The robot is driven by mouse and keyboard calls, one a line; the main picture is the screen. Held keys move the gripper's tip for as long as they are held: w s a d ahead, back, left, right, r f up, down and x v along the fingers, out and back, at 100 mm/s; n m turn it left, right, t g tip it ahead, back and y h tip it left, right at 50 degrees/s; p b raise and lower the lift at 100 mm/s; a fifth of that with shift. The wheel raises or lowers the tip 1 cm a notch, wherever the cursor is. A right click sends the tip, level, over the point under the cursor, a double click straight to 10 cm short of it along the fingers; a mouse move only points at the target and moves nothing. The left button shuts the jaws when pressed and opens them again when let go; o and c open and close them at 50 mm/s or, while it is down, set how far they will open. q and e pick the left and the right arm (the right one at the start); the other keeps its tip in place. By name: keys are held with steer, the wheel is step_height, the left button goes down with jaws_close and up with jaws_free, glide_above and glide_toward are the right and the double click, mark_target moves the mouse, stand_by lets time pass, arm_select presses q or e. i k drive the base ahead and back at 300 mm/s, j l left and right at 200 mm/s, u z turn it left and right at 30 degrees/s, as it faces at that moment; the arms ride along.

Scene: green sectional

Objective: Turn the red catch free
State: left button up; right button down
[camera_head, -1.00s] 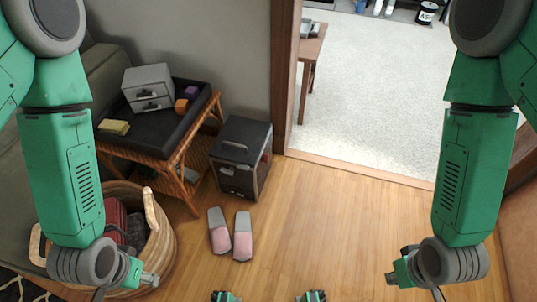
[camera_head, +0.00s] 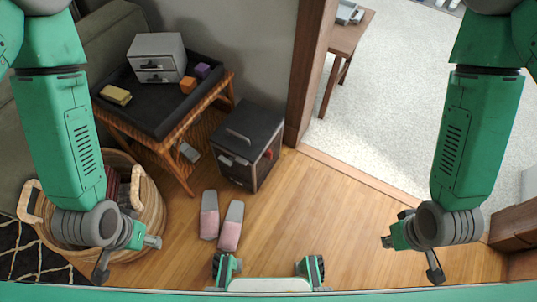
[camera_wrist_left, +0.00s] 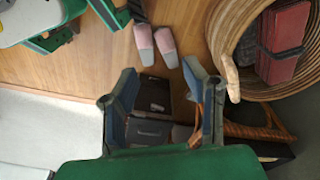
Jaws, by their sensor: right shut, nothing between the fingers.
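A small red catch (camera_head: 268,154) shows on the right-hand side of a dark box (camera_head: 232,168) that stands on the wooden floor. The box has a handle on its top. My left gripper (camera_head: 128,257) is at the lower left, in front of the basket and well apart from the box. In the left wrist view my left gripper (camera_wrist_left: 164,95) has its fingers spread and empty, with the dark box (camera_wrist_left: 150,132) seen beyond them. The catch cannot be made out there. My right gripper (camera_head: 410,256) is at the lower right over bare floor, shut and empty, away from the box.
A wicker table (camera_head: 186,128) with a black tray top stands left of the box. A wicker basket (camera_head: 150,215) is at the left. Slippers (camera_head: 209,215) lie before the box. A door frame (camera_head: 309,75) rises behind it. Floor to the right is clear.

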mark_target(268, 154)
steer(key=i+l+u, duration=0.1)
steer(key=l, duration=0.35)
steer(key=i+l+u, duration=0.15)
steer(key=i+l, duration=0.45)
steer(key=l, duration=0.1)
